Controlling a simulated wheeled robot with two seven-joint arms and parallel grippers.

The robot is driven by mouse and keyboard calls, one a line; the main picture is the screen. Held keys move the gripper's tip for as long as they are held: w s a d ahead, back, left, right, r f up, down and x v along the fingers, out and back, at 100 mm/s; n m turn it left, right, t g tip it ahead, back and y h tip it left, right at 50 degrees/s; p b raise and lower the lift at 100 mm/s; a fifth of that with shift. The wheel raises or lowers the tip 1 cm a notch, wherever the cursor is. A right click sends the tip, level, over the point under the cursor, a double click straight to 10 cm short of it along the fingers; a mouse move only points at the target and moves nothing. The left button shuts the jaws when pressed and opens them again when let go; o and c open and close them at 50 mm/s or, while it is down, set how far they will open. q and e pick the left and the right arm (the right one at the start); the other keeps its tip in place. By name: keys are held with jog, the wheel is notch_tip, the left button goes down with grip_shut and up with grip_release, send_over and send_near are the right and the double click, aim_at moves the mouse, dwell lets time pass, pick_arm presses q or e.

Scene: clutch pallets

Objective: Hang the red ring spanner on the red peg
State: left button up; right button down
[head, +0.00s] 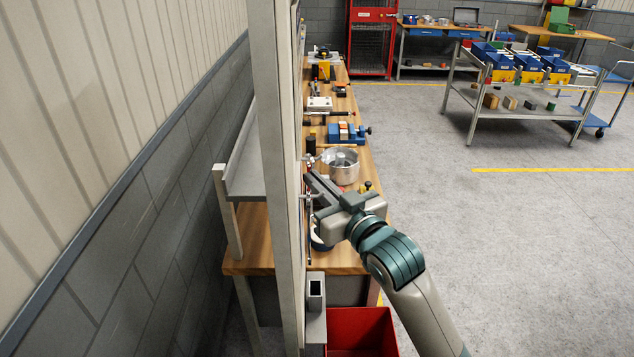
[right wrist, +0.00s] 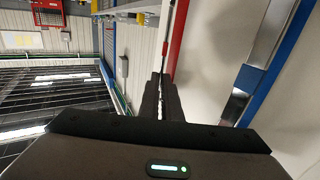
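My right gripper (head: 312,184) reaches in from the right, close beside an upright panel (head: 283,150) that I see almost edge-on. In the right wrist view its two dark fingers (right wrist: 163,98) are close together on a thin shaft, which I take to be the red ring spanner (right wrist: 169,45). The shaft runs up from the fingertips beside a red strip (right wrist: 179,38) on the pale panel face. Small pegs (head: 307,195) stick out from the panel near the gripper. I cannot make out which is the red peg, nor whether the spanner touches it. My left gripper is not in view.
A wooden workbench (head: 262,262) runs along the panel, with a metal pot (head: 341,165) and a blue vise (head: 346,133) on it. A red bin (head: 362,330) stands below its near end. A loaded trolley (head: 520,105) stands at the right. The floor between is clear.

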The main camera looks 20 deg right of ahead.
jog(key=c, duration=2)
grip_release()
jog(key=shift+o, duration=0.5)
jog(key=shift+d, duration=0.15)
jog(key=shift+f, duration=0.2)
